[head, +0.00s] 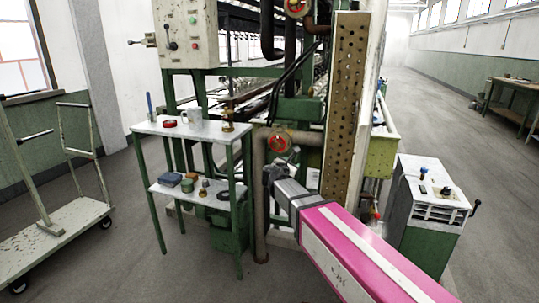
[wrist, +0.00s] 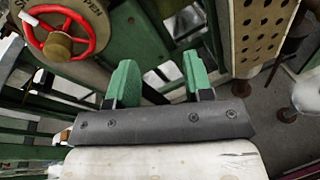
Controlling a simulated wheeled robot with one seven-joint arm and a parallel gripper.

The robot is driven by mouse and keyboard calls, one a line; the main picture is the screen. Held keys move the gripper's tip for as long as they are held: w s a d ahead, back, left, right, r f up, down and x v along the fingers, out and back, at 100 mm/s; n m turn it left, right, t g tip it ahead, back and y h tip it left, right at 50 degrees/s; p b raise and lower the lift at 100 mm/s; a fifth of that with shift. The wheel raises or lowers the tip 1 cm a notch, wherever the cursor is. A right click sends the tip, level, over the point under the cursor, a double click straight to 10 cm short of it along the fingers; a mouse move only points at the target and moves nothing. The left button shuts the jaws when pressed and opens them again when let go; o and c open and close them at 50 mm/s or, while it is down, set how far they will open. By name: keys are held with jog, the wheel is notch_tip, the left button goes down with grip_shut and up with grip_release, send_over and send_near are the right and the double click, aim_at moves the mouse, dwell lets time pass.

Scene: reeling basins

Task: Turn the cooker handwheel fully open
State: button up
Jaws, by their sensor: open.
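A red handwheel (head: 278,142) with a brass-coloured hub sits in front of a round tan plate on the pipework, left of the perforated panel. In the wrist view the handwheel (wrist: 64,12) is at the upper left, and its plate carries lettering that partly reads OPEN. My gripper (head: 271,172) is just below the handwheel in the head view, apart from it as far as I can see. In the wrist view my gripper (wrist: 160,80) has its two green fingers spread with nothing between them. The wheel lies to the left of the fingers there.
A second red handwheel (head: 296,6) is higher up. A perforated panel (head: 346,110) stands close right of my gripper. A two-tier table (head: 190,130) with small items is at left, and a green-and-white cabinet (head: 430,215) at right. The aisle floor (head: 425,105) is clear.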

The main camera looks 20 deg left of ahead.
aim_at(275, 146)
jog(key=s+a+r+n+t+y, duration=0.1)
jog(key=a+r+n+t+y, duration=0.15)
jog(key=a+r+n, duration=0.45)
jog(key=shift+m, duration=0.8)
jog(key=w, duration=0.2)
jog(key=w+a+f, duration=0.1)
jog(key=w, duration=0.1)
jog(key=w+f, duration=0.1)
jog(key=w, duration=0.1)
jog(key=shift+w+a, duration=0.2)
jog(key=shift+w, duration=0.05)
